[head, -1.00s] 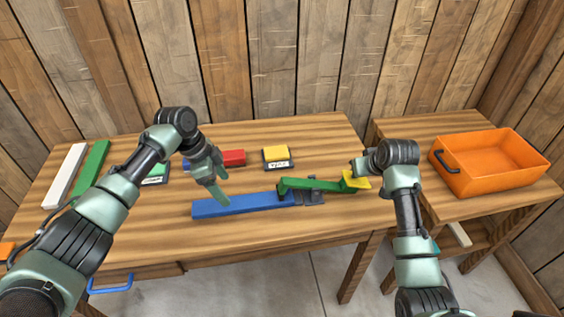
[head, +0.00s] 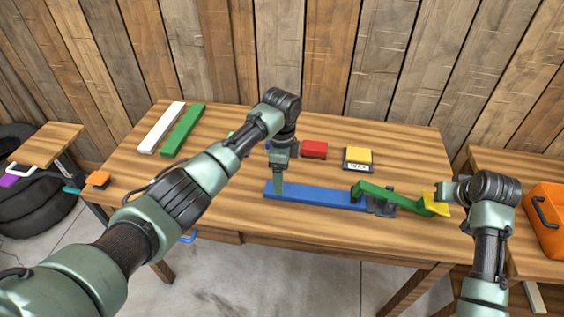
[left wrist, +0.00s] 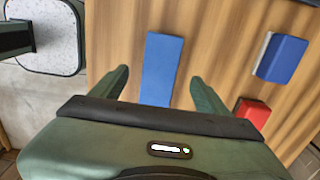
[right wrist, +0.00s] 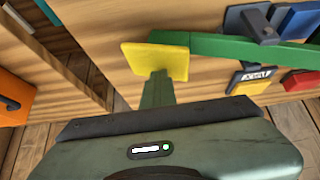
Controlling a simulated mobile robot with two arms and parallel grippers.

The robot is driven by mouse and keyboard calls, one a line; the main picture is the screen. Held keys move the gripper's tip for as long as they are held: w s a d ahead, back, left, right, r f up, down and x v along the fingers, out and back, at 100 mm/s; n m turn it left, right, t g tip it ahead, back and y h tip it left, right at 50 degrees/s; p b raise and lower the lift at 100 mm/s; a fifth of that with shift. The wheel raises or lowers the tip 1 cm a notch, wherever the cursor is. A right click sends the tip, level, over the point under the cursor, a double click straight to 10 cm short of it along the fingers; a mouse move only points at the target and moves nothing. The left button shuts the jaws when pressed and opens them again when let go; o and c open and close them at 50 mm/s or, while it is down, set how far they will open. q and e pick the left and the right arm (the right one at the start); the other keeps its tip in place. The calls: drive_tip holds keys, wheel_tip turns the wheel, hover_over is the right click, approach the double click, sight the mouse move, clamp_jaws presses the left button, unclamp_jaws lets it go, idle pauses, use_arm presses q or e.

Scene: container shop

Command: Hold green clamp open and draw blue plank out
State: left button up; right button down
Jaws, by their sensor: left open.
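The blue plank (head: 325,197) lies flat on the table, its right end at the green clamp (head: 385,194). The clamp has a green lever, a dark base and a yellow pad (head: 437,203) at its right end. My left gripper (head: 279,184) is open over the plank's left end. In the left wrist view the plank (left wrist: 162,60) shows between the spread fingers, with no grip on it. My right gripper (right wrist: 158,78) has its fingers together, with the tips at the yellow pad (right wrist: 158,58). How the clamp's jaw meets the plank is hidden.
A red block (head: 314,149) and a yellow-topped box (head: 357,158) stand behind the plank. White (head: 162,128) and green (head: 184,130) planks lie at the back left. An orange crate (head: 546,218) stands at the right. The table left of the blue plank is mostly clear.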

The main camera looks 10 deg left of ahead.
use_arm(q)
drive_tip(key=shift+f, duration=2.75)
drive_tip(key=shift+r, duration=0.1)
clamp_jaws()
